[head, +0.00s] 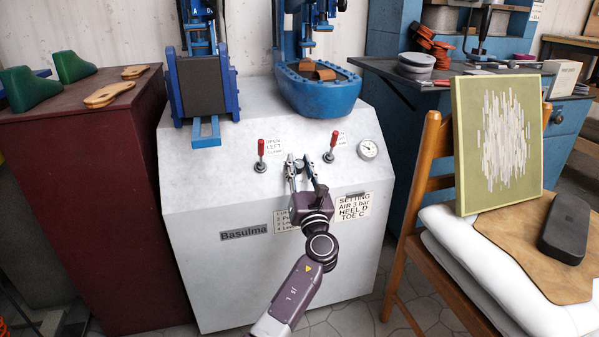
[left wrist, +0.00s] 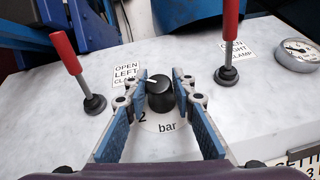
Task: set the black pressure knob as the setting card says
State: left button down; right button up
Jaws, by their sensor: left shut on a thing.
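The black pressure knob (left wrist: 159,97) sits on the sloped grey panel of the machine. In the left wrist view its white pointer line aims to the upper left, and a round scale below it shows a "2" and "bar"; other numbers are hidden. My left gripper (head: 303,163) is shut on the knob, one blue-padded finger on each side, also in the left wrist view (left wrist: 157,88). In the head view the fingers mostly hide the knob. The setting card (head: 353,206) on the machine front reads "AIR 3 bar, HEEL D, TOE C". My right gripper is out of view.
Red-handled levers stand left (left wrist: 72,65) and right (left wrist: 230,40) of the knob, close to the fingers. A round gauge (head: 368,149) is at the panel's right. A blue press (head: 316,95) stands above. A wooden chair (head: 420,190) is at the right.

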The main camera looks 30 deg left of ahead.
pick_arm(q)
jog(key=shift+f+n+g+y+b, duration=0.1)
jog(key=shift+n+g+y+b, duration=0.25)
jog(key=shift+n+g+y, duration=0.35)
jog(key=c, duration=1.6)
grip_release()
jog(key=v, duration=1.2)
jog(key=shift+s+a, duration=0.1)
